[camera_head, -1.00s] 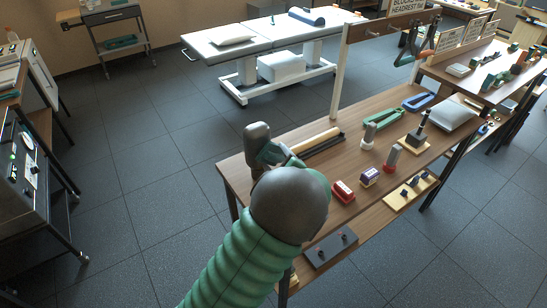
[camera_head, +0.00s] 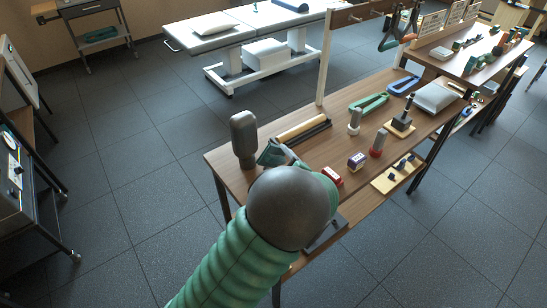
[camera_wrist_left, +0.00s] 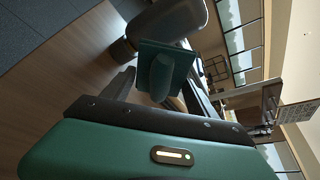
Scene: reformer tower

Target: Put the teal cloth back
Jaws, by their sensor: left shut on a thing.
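The teal cloth (camera_head: 269,154) is a small folded piece at the tip of my left gripper (camera_head: 277,157), mostly hidden behind my wrist in the head view. In the left wrist view the cloth (camera_wrist_left: 164,57) shows as a flat teal square with a rounded fold, between the fingers of my left gripper (camera_wrist_left: 160,88). The gripper is shut on it at the near left end of the wooden table (camera_head: 227,160). Whether the cloth touches the tabletop is not clear. My right gripper is not in view.
A dark grey rounded upright object (camera_head: 243,138) stands just left of the cloth. A light wooden roller (camera_head: 302,127), red block (camera_head: 332,175), purple box (camera_head: 357,161) and stamp-like pieces (camera_head: 377,143) stand to the right.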

